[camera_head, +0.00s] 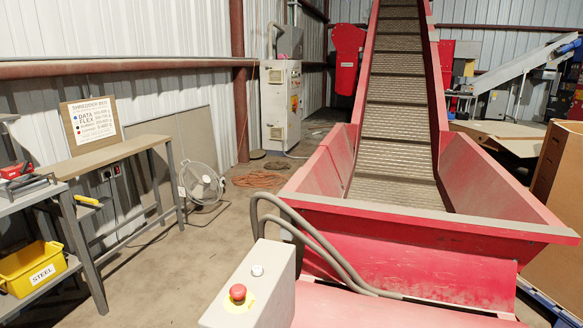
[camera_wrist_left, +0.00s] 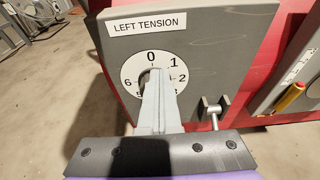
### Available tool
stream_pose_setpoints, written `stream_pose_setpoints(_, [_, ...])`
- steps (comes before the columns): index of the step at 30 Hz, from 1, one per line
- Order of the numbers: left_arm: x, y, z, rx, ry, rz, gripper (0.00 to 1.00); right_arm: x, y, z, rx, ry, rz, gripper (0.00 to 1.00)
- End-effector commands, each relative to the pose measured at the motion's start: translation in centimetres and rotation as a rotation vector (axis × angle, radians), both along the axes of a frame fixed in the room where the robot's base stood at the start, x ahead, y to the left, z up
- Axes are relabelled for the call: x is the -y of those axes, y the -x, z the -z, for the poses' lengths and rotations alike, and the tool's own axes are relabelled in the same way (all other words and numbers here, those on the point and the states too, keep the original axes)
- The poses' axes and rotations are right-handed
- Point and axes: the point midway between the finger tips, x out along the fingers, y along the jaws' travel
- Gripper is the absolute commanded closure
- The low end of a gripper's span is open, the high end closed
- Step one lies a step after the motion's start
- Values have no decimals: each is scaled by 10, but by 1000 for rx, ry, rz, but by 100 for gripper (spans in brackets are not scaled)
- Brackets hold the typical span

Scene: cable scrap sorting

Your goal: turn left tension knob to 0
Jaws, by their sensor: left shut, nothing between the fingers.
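The left tension dial (camera_wrist_left: 135,68) is a round white plate with black numbers on a grey panel (camera_wrist_left: 210,45), under a "LEFT TENSION" label (camera_wrist_left: 146,23). The 0 is at its top, with 1 and 2 at the right and 6 at the left. The lower numbers are partly covered. My left gripper (camera_wrist_left: 157,75) is shut, with its pale fingers together over the middle of the dial. The knob is mostly hidden behind them, only a dark bit showing, so I cannot tell its setting or whether the fingers touch it. Neither gripper shows in the head view.
A metal clamp-like fitting (camera_wrist_left: 214,108) and a yellow-handled item (camera_wrist_left: 288,98) are right of the dial. In the head view, a grey box with a red button (camera_head: 238,292) stands before the red conveyor hopper (camera_head: 420,225). A bench (camera_head: 110,155) and fan (camera_head: 200,184) are left; floor between is mostly clear.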

Motion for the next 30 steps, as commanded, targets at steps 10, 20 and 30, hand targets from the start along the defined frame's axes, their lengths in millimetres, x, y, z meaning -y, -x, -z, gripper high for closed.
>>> stream_pose_setpoints(10, [-10,-3,-2,0,0,-2,100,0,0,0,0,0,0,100])
stream_pose_setpoints(20, [-19,-6,0,0,0,0,100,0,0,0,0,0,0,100])
stream_pose_setpoints(30, [-23,-7,1,0,0,-1,100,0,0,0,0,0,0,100])
